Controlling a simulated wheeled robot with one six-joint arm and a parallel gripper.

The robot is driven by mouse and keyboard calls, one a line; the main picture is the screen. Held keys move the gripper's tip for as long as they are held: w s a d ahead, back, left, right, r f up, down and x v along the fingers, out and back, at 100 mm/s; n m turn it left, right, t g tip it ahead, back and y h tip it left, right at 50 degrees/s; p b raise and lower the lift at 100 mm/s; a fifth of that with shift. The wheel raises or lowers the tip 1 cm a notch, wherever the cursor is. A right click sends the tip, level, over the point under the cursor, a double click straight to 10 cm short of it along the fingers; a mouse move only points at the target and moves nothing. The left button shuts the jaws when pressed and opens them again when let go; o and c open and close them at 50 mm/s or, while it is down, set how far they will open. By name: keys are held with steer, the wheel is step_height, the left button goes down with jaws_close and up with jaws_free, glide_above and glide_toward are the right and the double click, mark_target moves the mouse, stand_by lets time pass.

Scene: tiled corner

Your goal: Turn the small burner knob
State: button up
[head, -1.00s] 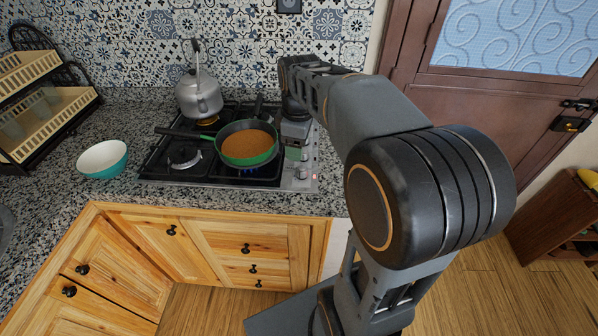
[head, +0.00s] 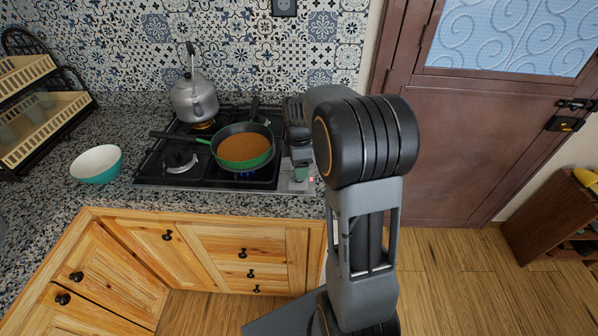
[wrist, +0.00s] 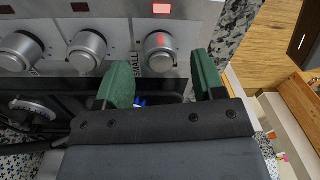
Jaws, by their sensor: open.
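In the wrist view a round silver knob (wrist: 160,52) sits on the stove's control panel, with the word SMALL printed just left of it and a lit red indicator (wrist: 161,8) above it. My gripper (wrist: 162,72) is open, with one green finger to the lower left of this knob and the other to its right. The knob lies in the gap between them, and I see no grip on it. In the head view my gripper (head: 301,172) hangs over the right side of the stove (head: 150,183) and hides most of the knobs.
More knobs (wrist: 87,50) stand close on the left, under dark indicators. A green pan (head: 243,148) with brown food stands over a blue flame, left of my gripper. A kettle (head: 195,98) stands behind it. A teal bowl (head: 96,165) sits on the counter.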

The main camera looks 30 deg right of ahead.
steer(key=shift+f, duration=1.45)
steer(key=c, duration=0.9)
